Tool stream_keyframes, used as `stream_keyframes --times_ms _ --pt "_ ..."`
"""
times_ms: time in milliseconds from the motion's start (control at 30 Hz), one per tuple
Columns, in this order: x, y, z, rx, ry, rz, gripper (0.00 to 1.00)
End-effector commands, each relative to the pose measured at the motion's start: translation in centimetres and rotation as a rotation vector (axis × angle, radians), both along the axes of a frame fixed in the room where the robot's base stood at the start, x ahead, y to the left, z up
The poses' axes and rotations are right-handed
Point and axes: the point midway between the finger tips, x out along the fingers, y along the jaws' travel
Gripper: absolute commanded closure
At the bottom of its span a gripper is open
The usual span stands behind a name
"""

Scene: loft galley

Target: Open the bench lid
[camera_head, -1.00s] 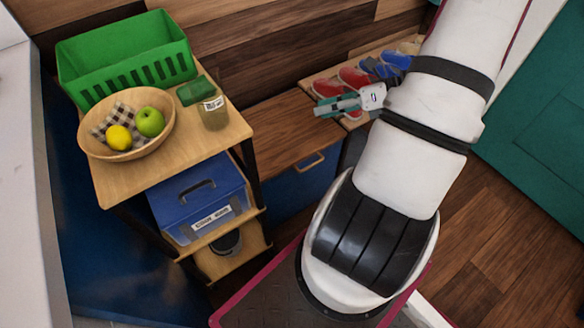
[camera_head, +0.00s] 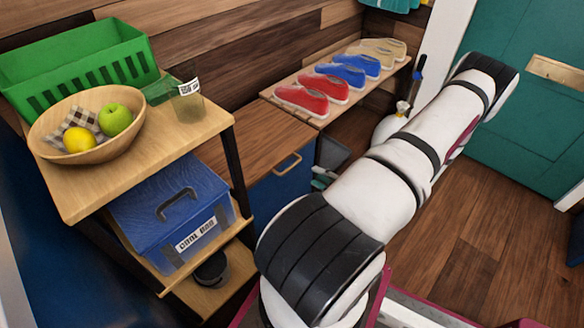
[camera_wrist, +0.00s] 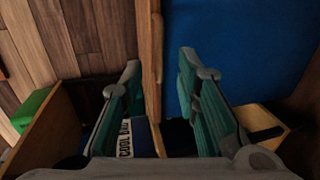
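The bench lid (camera_head: 250,143) is a brown wooden board lying flat on the blue bench (camera_head: 283,193), against the plank wall. A light wooden bar handle (camera_head: 288,165) is on its front. In the wrist view the lid shows edge-on as an upright wooden strip (camera_wrist: 147,50). My gripper (camera_wrist: 160,75) is open, with one green finger on each side of that strip; whether either finger touches it I cannot tell. In the head view only a bit of my gripper (camera_head: 322,178) shows beside the bench's right end; my arm hides the rest.
A wooden trolley (camera_head: 190,150) stands left of the bench, with a green crate (camera_head: 80,65), fruit bowl (camera_head: 90,150), jar (camera_head: 188,103) and blue box (camera_head: 172,215). Shoes (camera_head: 325,88) sit on a rack behind right. Open floor (camera_head: 470,220) lies right.

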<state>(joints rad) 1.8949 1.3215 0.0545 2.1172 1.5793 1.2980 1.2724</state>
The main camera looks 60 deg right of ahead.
Motion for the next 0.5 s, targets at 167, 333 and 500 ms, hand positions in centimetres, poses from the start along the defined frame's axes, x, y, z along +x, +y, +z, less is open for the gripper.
stream_keyframes --times_ms 167,333,500 --pt "3.5 -0.7 -0.9 0.000 -0.001 0.004 0.71" --pt "6.6 -1.5 -1.7 -0.002 0.000 0.005 0.71" --pt "9.1 -2.1 -2.1 -0.003 0.001 0.005 0.71"
